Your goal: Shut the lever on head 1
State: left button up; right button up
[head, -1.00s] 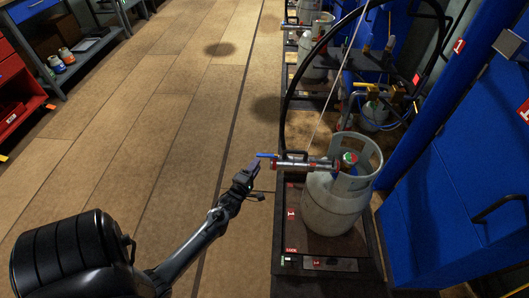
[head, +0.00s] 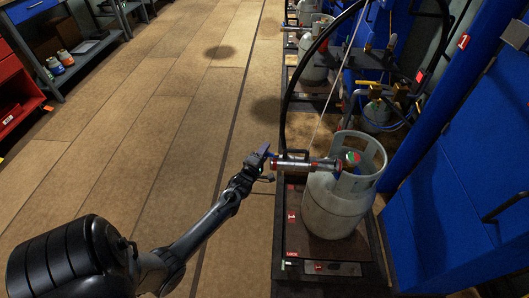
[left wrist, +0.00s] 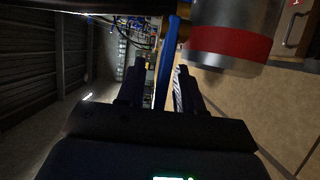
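Head 1 is a silver fitting with red bands (head: 305,165), joined to the valve of the nearest grey gas cylinder (head: 338,205). In the left wrist view the fitting (left wrist: 230,30) is large at top right. Its blue lever is at the fitting's left end, mostly covered by my left gripper (head: 260,162) in the head view. In the left wrist view the lever (left wrist: 166,70) runs between the two fingers of my left gripper (left wrist: 158,82). The fingers are apart, with a gap on the left of the lever. My right gripper is not in view.
The cylinder stands on a dark scale platform (head: 310,252) marked 1. A black hose (head: 284,95) arcs up behind the fitting. Blue panels (head: 460,170) stand at the right. Other cylinders stand farther back.

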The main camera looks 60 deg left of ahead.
pick_arm(q)
grip_shut()
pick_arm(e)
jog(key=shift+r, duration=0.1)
